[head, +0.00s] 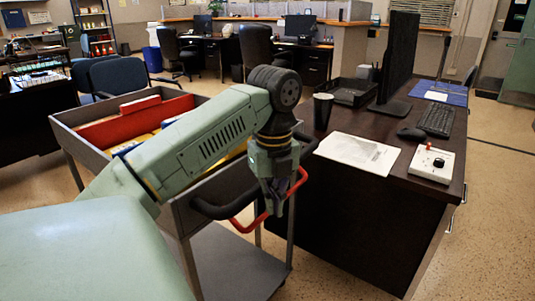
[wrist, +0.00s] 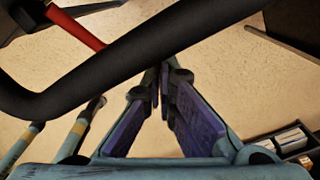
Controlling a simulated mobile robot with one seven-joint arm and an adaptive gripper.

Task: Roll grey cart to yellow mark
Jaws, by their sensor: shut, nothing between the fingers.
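The grey cart (head: 196,218) stands left of the dark desk, with an open top tray and a lower shelf. Its black push handle (head: 217,210) sticks out at the near right end, with a red bar (head: 243,226) beside it. My gripper (head: 274,208) points down at the handle, partly hiding it. In the wrist view the black handle (wrist: 110,75) crosses near the fingertips and the red bar (wrist: 76,28) lies beyond. My fingers (wrist: 163,75) are together and empty; whether they touch the handle I cannot tell. No yellow floor mark shows.
The desk (head: 350,220) stands close right of the cart, with a monitor (head: 397,58), a black cup (head: 322,111), papers (head: 358,152) and a control box (head: 432,163). Chairs (head: 118,75) stand behind the cart. Floor is open at the far right.

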